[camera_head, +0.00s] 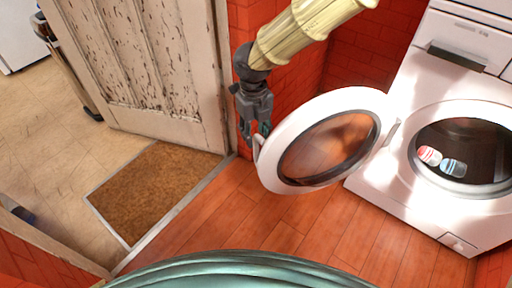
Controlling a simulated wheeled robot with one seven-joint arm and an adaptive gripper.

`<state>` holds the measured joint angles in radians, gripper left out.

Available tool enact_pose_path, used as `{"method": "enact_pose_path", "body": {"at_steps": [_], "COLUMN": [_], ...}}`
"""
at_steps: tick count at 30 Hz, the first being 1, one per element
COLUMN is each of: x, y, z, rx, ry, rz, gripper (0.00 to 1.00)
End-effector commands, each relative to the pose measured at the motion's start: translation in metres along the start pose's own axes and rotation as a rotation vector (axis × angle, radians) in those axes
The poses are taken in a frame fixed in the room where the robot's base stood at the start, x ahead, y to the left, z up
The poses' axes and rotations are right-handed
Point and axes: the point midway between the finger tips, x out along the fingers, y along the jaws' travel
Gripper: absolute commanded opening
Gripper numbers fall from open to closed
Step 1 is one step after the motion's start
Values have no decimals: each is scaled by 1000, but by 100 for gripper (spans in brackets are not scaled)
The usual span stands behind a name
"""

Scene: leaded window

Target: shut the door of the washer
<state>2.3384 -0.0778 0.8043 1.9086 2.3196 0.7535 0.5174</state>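The white washer (412,165) stands at the right with its round opening facing the room. Its door (281,122), a white ring around dark glass, is swung wide open to the left, hinged at the opening's left side. My gripper (256,136) points down at the door's far left edge, beside a small white handle or latch part there. Its dark fingers look apart, with the door edge just below and right of them. Whether they touch the door is not clear. A red-and-white item (429,155) and a blue-and-white item (453,168) show inside the drum.
A worn wooden door (150,60) and red brick wall (345,60) stand behind my arm. A brown doormat (155,190) lies at the left. The wooden floor (330,225) before the washer is clear. A teal rounded surface (240,270) fills the bottom edge.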

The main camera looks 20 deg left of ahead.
Motion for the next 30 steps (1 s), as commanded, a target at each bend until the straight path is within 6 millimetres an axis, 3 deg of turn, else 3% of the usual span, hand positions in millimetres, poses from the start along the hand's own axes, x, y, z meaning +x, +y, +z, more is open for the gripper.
{"method": "enact_pose_path", "body": {"at_steps": [3,9,23,30], "x": [23,44,51,51], "y": [0,0,0,0], "z": [0,0,0,0], "rx": [0,0,0,0], "ry": [1,1,0,0], "rz": [-1,-1,0,0], "gripper": [38,38,38,0]}}
